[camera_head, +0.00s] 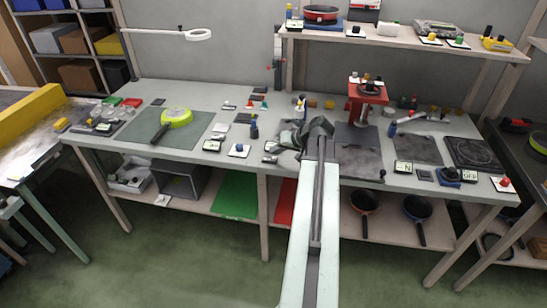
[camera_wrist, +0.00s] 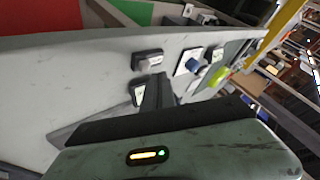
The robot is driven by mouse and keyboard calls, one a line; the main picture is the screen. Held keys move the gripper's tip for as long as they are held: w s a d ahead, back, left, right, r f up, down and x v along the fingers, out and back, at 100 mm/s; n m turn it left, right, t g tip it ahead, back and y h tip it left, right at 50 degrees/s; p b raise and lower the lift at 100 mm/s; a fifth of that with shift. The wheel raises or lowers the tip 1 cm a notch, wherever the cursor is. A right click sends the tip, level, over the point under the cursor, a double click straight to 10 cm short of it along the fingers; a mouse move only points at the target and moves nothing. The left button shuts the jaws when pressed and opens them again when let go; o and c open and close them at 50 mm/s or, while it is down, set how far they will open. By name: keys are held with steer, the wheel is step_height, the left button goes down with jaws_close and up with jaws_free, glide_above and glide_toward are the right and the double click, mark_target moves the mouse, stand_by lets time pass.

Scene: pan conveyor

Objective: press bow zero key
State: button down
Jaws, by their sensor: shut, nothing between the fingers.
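Two small dark-based keys sit near the bench's front edge, left of my gripper in the head view. The front one (camera_head: 270,159) has a pale grey top; it also shows in the wrist view (camera_wrist: 148,60). The other key (camera_head: 272,146) is just behind it and is partly hidden by my finger in the wrist view (camera_wrist: 136,91). I cannot read their labels, so I cannot tell which is the bow zero key. My gripper (camera_head: 287,139) is shut and empty, low over the bench beside the keys. Its dark fingers (camera_wrist: 157,94) point towards them; contact cannot be made out.
A white plate with a knob (camera_head: 239,151) and a small display (camera_head: 213,145) lie left of the keys. A yellow-green pan (camera_head: 175,117) rests on a grey mat further left. A red press-like stand (camera_head: 367,95) stands to the right. Small parts crowd the bench behind.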

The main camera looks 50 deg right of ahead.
mark_target(276, 158)
step_height(276, 158, up, 5)
steer(key=p, duration=0.5)
stand_by(0.8)
